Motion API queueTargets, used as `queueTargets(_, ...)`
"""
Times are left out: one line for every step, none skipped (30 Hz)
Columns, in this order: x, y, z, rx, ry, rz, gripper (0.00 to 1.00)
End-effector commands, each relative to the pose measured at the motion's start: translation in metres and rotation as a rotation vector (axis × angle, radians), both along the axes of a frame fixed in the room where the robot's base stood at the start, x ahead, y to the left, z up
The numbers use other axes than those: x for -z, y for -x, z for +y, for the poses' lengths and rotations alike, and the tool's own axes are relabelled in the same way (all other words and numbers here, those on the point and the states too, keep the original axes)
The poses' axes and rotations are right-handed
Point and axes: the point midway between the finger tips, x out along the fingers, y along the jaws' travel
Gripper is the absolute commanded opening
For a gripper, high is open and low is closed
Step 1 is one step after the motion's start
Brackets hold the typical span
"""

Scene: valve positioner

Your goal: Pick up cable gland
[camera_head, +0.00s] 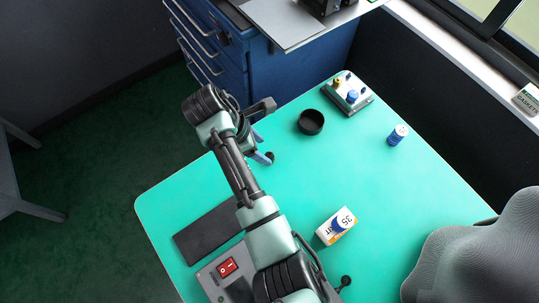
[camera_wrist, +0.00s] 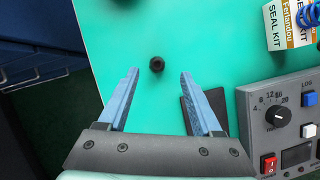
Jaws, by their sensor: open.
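The cable gland appears to be a small dark round piece (camera_wrist: 156,64) standing on the green tabletop in the wrist view. In the head view a dark piece (camera_head: 270,156) shows beside the blue fingers, partly hidden by them. My gripper (camera_wrist: 160,73) is open and empty, its two blue fingers spread. In the wrist view the piece lies between the fingertips, slightly beyond them and a bit nearer the left one. No contact shows. In the head view my gripper (camera_head: 264,146) is over the table's left edge area.
A black mat (camera_head: 208,232) and a control box with a red switch (camera_head: 228,267) lie nearer. A seal kit box (camera_head: 336,226), black dish (camera_head: 311,122), blue can (camera_head: 398,135) and a fixture with knobs (camera_head: 352,94) stand apart. The table's middle is clear.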

Motion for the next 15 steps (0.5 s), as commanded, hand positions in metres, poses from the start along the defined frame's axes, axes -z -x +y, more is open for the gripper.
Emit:
queueTargets(0.006,0.000,-0.002,0.002,0.000,0.001,0.66)
queueTargets(0.008,-0.001,-0.003,0.001,0.000,0.001,0.66)
queueTargets(0.009,-0.001,-0.004,0.001,0.000,0.000,0.66)
queueTargets(0.010,-0.001,-0.004,0.001,0.000,0.000,0.66)
queueTargets(0.012,-0.002,-0.005,0.001,0.000,0.000,0.66)
queueTargets(0.015,-0.002,-0.006,0.002,0.000,-0.001,0.66)
queueTargets(0.018,-0.002,-0.007,0.002,0.000,0.000,0.66)
queueTargets(0.022,-0.003,-0.009,0.002,0.000,0.000,0.66)
queueTargets(0.028,-0.004,-0.011,0.002,0.000,0.001,0.66)
queueTargets(0.032,-0.005,-0.012,0.002,0.001,0.001,0.66)
queueTargets(0.037,-0.005,-0.014,0.002,0.001,0.001,0.66)
queueTargets(0.042,-0.006,-0.015,0.002,0.000,0.001,0.66)
queueTargets(0.047,-0.007,-0.017,0.001,0.000,0.001,0.66)
queueTargets(0.050,-0.007,-0.018,0.001,0.000,0.001,0.66)
queueTargets(0.054,-0.008,-0.020,0.001,-0.001,-0.001,0.66)
